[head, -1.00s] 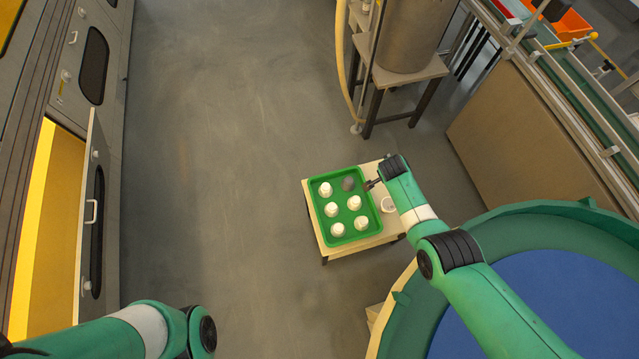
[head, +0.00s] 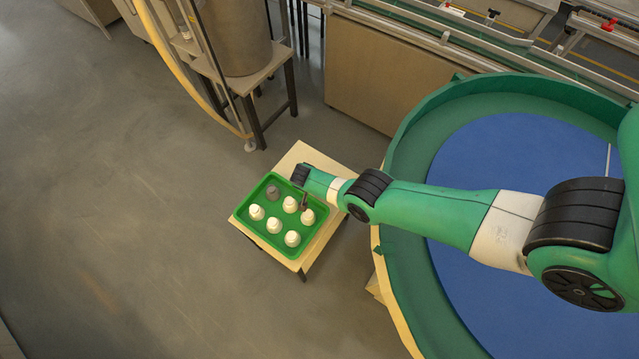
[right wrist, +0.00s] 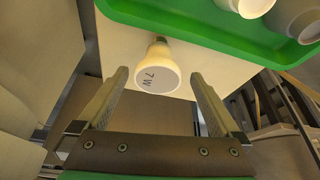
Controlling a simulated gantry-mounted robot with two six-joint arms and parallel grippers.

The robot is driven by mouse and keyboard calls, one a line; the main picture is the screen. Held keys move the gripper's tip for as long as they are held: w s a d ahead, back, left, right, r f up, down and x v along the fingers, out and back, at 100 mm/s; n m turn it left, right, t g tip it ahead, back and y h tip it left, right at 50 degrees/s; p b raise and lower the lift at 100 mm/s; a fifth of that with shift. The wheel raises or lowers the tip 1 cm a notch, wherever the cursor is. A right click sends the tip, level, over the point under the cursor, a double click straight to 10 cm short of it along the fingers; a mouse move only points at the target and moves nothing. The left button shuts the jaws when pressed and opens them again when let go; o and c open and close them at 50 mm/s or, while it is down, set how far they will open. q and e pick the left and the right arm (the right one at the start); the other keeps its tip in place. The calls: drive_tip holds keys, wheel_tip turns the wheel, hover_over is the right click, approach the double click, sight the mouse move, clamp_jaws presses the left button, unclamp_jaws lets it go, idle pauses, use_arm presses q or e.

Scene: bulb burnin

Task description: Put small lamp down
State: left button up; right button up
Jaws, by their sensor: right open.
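A small white lamp (right wrist: 157,80) marked "7 W" shows in the right wrist view, over the cream tabletop just outside the green tray. Its broad face is toward the camera and its narrow base points away. My right gripper (head: 304,200) is open, with one finger on each side of this lamp and a visible gap on both sides. In the head view I cannot make this lamp out; my right arm covers that part. My left gripper is not in view.
The green tray (head: 243,206) holds several white lamps (head: 274,226) and one grey piece (head: 272,192). It sits on a small cream table (head: 298,155). A large green and blue round basin (head: 500,160) lies right, a metal tank (head: 238,40) behind. The floor at left is clear.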

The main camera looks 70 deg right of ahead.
drive_tip(key=b+x, duration=0.5)
drive_tip(key=shift+s+d+f, duration=0.1)
drive_tip(key=shift+s+f, duration=0.05)
drive_tip(key=shift+s, duration=0.05)
drive_tip(key=shift+r, duration=0.2)
drive_tip(key=shift+c, duration=0.3)
